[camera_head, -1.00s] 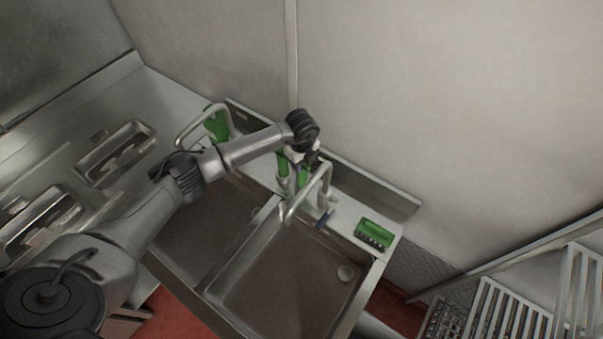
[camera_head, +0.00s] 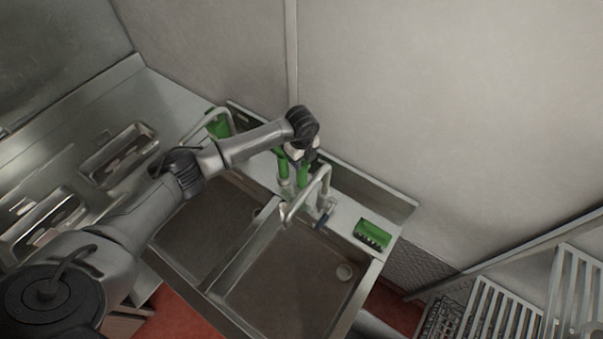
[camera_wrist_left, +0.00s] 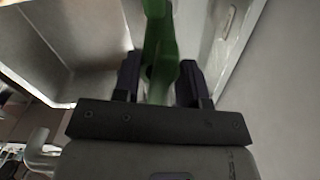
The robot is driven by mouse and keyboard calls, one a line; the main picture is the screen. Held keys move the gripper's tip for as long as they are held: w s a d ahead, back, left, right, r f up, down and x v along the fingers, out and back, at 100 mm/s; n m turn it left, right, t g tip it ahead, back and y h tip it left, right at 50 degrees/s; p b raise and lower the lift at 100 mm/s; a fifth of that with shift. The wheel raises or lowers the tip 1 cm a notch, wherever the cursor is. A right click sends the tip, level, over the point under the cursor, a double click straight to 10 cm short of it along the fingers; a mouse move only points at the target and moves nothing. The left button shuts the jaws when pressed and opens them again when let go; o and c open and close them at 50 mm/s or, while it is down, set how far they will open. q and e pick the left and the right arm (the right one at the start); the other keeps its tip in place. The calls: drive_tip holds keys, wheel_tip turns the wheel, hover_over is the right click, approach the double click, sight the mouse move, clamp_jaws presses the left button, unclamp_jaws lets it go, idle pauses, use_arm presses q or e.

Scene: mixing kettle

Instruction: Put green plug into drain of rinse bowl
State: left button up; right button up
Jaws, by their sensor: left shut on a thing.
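My left gripper (camera_head: 299,157) is behind the sink, at the ledge by the tap. It is shut on a long green thing (camera_wrist_left: 160,48), which stands between the fingers in the left wrist view; I cannot tell if this is the green plug. In the head view, upright green shapes (camera_head: 303,173) show below the gripper, partly hidden by it and the tap. The sink has two bowls, a left bowl (camera_head: 205,225) and a right bowl (camera_head: 285,285). A pale round drain (camera_head: 345,272) shows in the right bowl. My right gripper is not in view.
A curved tap (camera_head: 318,185) rises at the back between the bowls. A green block with dark bristles (camera_head: 372,234) lies on the right ledge. Another green item (camera_head: 217,125) stands at the back left. Metal trays (camera_head: 120,152) lie on the left counter. Both bowls look empty.

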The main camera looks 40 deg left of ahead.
use_arm(q)
drive_tip(key=shift+r+p, duration=1.1)
drive_tip(key=shift+r, duration=0.45)
drive_tip(key=shift+a+r, duration=0.1)
